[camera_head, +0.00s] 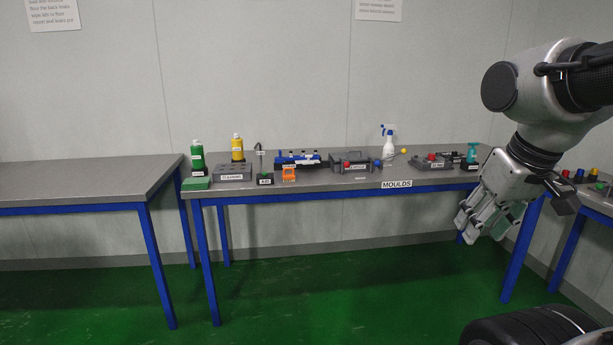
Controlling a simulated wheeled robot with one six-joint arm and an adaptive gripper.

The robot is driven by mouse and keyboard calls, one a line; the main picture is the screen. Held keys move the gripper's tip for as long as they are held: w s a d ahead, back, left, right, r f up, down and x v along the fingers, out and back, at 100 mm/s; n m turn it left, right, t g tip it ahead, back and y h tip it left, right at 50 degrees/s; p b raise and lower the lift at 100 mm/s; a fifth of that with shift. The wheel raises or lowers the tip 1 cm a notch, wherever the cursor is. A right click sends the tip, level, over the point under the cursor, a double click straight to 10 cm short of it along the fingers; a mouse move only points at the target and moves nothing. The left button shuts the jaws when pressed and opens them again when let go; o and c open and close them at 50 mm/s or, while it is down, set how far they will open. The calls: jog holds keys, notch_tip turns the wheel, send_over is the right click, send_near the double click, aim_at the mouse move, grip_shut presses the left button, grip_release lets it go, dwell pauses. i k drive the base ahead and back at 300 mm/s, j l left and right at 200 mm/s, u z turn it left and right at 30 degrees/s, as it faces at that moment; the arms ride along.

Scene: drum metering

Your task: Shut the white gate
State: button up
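I cannot make out a white gate for certain; the small fittings on the bench are too small to tell. A grey box-like fixture (350,160) with a dark frame stands mid-bench, with a red knob at its front. Left of it is a blue fixture (297,159) with white parts on top. A grey unit (431,162) with a red button sits further right. My gripper (482,226) hangs pointing down in front of the bench's right end, apart from everything on it. Its fingers overlap in this view, so its opening is unclear.
The bench labelled MOULDS (330,183) also carries a green bottle (198,157), a yellow bottle (238,149), an orange item (289,173), a white spray bottle (388,143) and a teal item (472,152). An empty bench (80,183) stands left. The green floor (340,285) in front is clear.

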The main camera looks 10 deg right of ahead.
aim_at(308, 162)
jog(key=i, duration=1.75)
